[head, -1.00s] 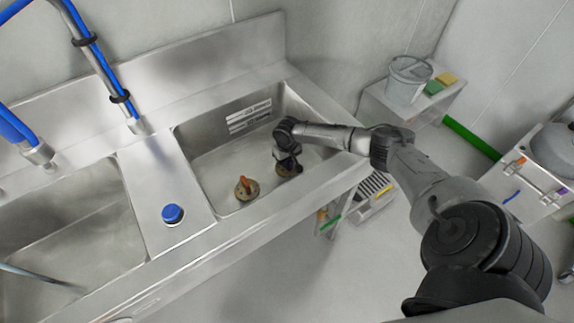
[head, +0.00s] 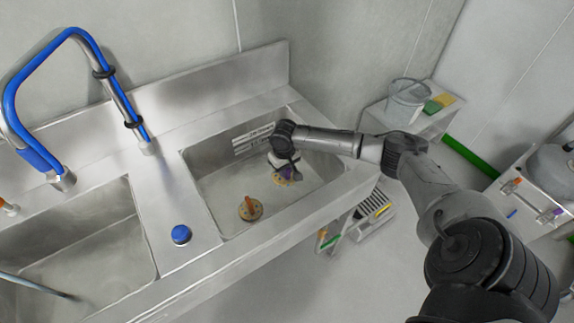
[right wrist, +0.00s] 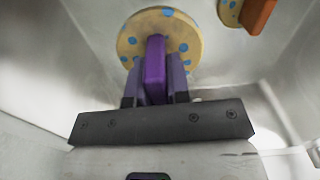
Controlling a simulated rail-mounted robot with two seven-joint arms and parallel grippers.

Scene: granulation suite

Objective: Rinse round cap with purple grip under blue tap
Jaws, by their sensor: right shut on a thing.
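The round cap with purple grip (head: 288,175) is in the right basin of the sink. In the right wrist view it is a yellowish disc with blue spots (right wrist: 130,42) and an upright purple grip (right wrist: 155,70). My right gripper (head: 286,165) is shut on that purple grip; its fingers stand on both sides of it. I cannot tell how far the cap is above the basin floor. The blue tap (head: 72,38) is an arched blue hose over the left basin. My left gripper is not in view.
A similar round cap with orange grip (head: 250,208) lies in the right basin, nearer the front. A blue knob (head: 181,234) sits on the divider between the basins. The right basin walls (head: 215,210) surround my gripper. A grey bucket (head: 408,92) stands on a side shelf.

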